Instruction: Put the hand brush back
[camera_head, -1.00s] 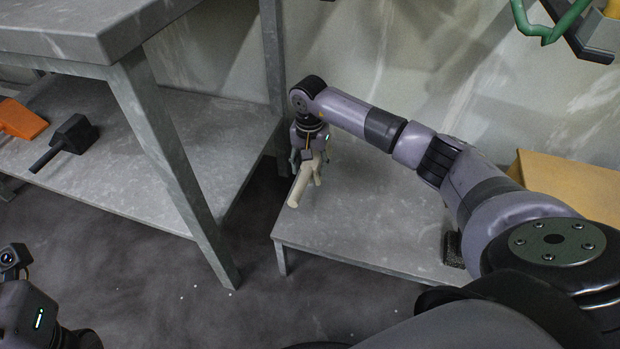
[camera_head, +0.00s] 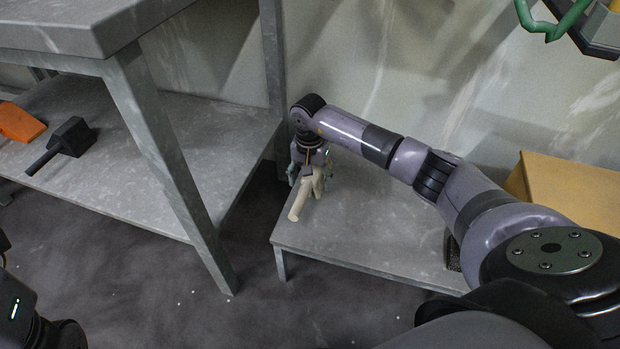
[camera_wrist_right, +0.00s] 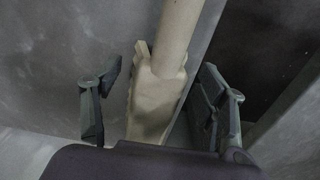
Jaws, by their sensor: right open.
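The hand brush (camera_head: 300,203), a pale beige piece with a round handle, is at the left side of the low grey bench (camera_head: 375,225). Its handle points toward the bench's front left corner. My right gripper (camera_head: 308,175) is over its thicker end, pointing down. In the right wrist view the brush (camera_wrist_right: 158,95) lies between the two open fingers of the gripper (camera_wrist_right: 158,108), with a gap on each side. The brush's underside is hidden, so I cannot see its contact with the bench. My left arm shows only in part at the lower left; its fingers are out of view.
A grey table with a lower shelf (camera_head: 130,195) stands at left, holding a black mallet (camera_head: 68,143) and an orange object (camera_head: 18,122). A tan box (camera_head: 570,190) is at right. A dark textured block (camera_head: 453,252) sits at the bench's right. The bench's middle is clear.

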